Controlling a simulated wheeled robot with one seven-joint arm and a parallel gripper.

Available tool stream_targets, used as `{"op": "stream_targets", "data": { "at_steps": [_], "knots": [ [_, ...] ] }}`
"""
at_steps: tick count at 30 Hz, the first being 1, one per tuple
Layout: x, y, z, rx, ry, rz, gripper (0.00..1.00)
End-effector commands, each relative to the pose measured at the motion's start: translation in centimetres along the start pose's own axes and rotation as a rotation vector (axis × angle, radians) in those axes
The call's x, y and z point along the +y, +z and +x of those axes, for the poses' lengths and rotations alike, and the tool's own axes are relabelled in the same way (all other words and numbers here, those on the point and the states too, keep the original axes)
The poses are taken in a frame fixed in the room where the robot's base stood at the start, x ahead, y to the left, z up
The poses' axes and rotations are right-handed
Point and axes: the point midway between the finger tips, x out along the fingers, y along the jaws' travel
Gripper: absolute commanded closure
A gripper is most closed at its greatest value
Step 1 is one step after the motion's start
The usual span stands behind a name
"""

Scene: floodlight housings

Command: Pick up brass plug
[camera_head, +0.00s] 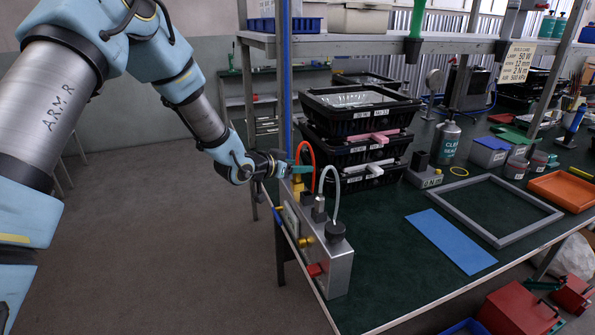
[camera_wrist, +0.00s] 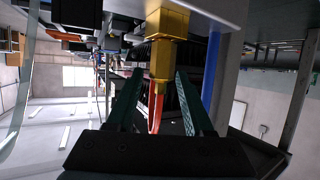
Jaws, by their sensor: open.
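The brass plug (camera_head: 297,187) stands upright on top of a grey metal box at the table's left edge. A red hose (camera_head: 307,150) loops up from it. In the wrist view the brass plug (camera_wrist: 166,52) is a gold block with a narrower stepped part, from which the red hose runs down the picture. My gripper (camera_head: 298,170) is level with the plug's upper part, at the box's top. In the wrist view its two dark green fingers (camera_wrist: 159,76) are apart, with the narrow part of the plug between or just beyond their tips. I cannot tell whether they touch it.
The grey box (camera_head: 332,262) carries a clear hose on a black knob, a gauge and brass side fittings. A blue post (camera_head: 287,75) rises close behind my gripper. Stacked black crates (camera_head: 357,128) stand behind the box. A blue mat (camera_head: 450,241) lies to the right.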

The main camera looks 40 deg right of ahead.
Motion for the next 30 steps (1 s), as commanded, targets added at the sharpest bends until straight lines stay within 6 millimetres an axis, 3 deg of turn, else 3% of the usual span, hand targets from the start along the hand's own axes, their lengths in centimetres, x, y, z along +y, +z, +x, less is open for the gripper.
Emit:
{"op": "stream_targets", "data": {
  "at_steps": [6, 14, 27, 30],
  "knots": [
    [0.0, -0.1, 2.2, 0.000, 0.000, 0.000, 0.48],
    [0.0, 0.0, 2.4, 0.000, -0.001, 0.000, 0.48],
    [0.0, 0.1, 2.4, -0.001, -0.001, 0.000, 0.98],
    [0.0, 0.1, 2.4, -0.003, -0.001, -0.001, 1.00]
  ]
}}
